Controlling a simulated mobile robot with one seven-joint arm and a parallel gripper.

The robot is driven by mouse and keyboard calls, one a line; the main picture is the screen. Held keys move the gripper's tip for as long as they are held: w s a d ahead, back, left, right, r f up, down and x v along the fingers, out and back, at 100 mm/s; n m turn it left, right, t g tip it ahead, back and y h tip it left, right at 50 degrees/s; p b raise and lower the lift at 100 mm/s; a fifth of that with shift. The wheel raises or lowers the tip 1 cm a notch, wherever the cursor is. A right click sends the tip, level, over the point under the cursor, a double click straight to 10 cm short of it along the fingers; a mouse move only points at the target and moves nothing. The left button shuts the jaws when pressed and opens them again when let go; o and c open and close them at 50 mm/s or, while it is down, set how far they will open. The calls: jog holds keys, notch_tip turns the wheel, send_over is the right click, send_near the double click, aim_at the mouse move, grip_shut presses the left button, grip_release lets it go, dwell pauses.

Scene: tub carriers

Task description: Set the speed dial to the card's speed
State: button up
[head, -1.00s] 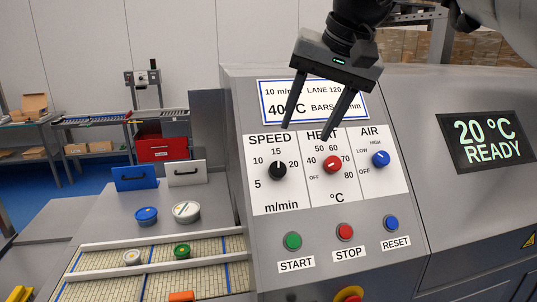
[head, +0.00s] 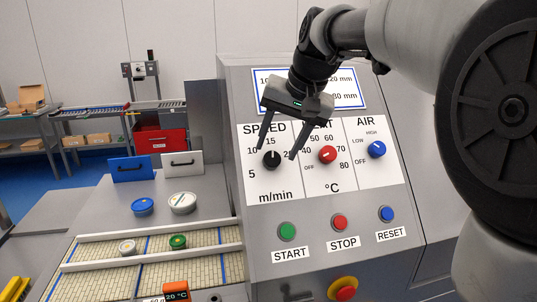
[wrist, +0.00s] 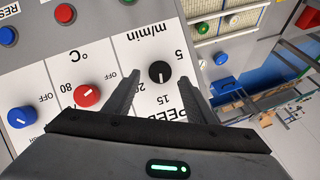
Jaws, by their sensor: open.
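The black speed dial (head: 272,160) is at the left of the sloped control panel, under SPEED with marks 5, 10, 15 and 20. Its white pointer points up, toward 15. In the wrist view the dial (wrist: 160,72) lies between my fingers. My gripper (head: 277,154) is open and empty, one finger on each side of the dial. I cannot tell whether the fingertips touch the panel. The card (head: 347,84) above the dials is partly hidden by my gripper. Earlier it read 10 m/min, 40 °C.
The red heat dial (head: 327,155) and blue air dial (head: 376,149) sit to the right. Below are the green START (head: 287,231), red STOP (head: 339,222) and blue RESET (head: 386,213) buttons. A red-on-yellow knob (head: 343,289) is lower. A lane with tubs lies left.

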aim_at(271, 156)
jog(key=shift+x, duration=1.8)
jog(key=c, duration=1)
jog(key=shift+c, duration=0.2)
jog(key=n, duration=0.1)
jog(key=n+h, duration=0.1)
jog(key=n, duration=0.1)
jog(key=n+h+p, duration=0.1)
jog(key=n, duration=0.1)
jog(key=shift+a, duration=0.3)
jog(key=n+h, duration=0.1)
jog(key=n, duration=0.1)
jog(key=n+t+h, duration=0.1)
jog(key=n, duration=0.1)
jog(key=shift+s+a+n+b, duration=0.1)
jog(key=shift+a+n+b, duration=0.1)
jog(key=shift+n+b, duration=0.15)
jog(key=shift+n, duration=0.25)
